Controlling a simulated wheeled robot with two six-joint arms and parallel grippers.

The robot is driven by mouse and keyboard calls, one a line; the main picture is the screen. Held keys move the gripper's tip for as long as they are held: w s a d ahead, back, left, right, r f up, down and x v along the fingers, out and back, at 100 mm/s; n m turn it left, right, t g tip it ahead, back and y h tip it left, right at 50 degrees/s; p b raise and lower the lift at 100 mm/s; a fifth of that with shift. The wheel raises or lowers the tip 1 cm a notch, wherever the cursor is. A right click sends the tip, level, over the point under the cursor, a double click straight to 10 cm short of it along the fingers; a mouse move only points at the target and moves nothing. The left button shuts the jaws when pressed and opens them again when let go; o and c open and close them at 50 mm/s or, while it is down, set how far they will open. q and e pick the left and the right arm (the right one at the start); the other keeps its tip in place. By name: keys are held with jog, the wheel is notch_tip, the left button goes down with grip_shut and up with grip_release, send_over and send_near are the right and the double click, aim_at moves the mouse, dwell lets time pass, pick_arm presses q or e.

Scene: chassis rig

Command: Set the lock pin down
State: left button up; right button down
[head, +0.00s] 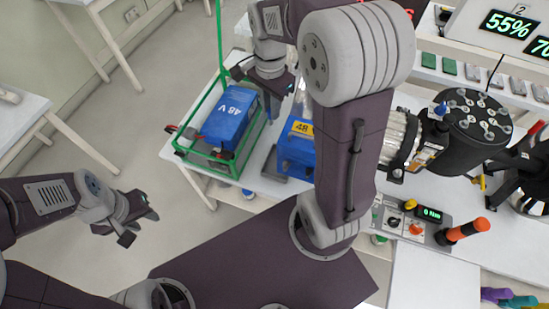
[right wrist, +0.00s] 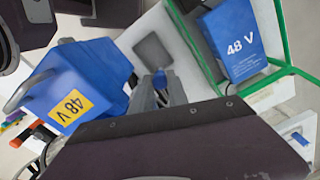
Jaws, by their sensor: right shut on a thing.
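My right gripper (head: 272,78) is over the table by the green frame. In the right wrist view its fingers (right wrist: 162,92) are closed together on a small blue piece (right wrist: 160,77), which looks like the lock pin. The fingers hide most of it. A thin blue part (head: 268,104) shows below this gripper in the head view. A dark grey pad (right wrist: 153,49) lies on the white table beyond the fingertips, apart from the pin. My left gripper (head: 136,220) is open and empty over the floor at the left.
A blue 48 V battery (head: 228,116) sits inside a green frame (head: 208,160). A second blue battery with a yellow label (head: 297,150) stands to its right. A black motor unit (head: 466,125) and a control box (head: 410,222) are at the right. White table (head: 255,183) shows between.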

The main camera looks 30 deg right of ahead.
notch_tip(320, 180, down, 23)
jog(key=b, duration=0.3)
jog(key=shift+w, duration=0.2)
jog(key=shift+f, duration=0.1)
jog(key=c, duration=1.3)
grip_release()
jog(key=shift+r, duration=0.35)
notch_tip(320, 180, up, 12)
jog(key=shift+f+p, duration=0.2)
jog(key=shift+p, duration=0.6)
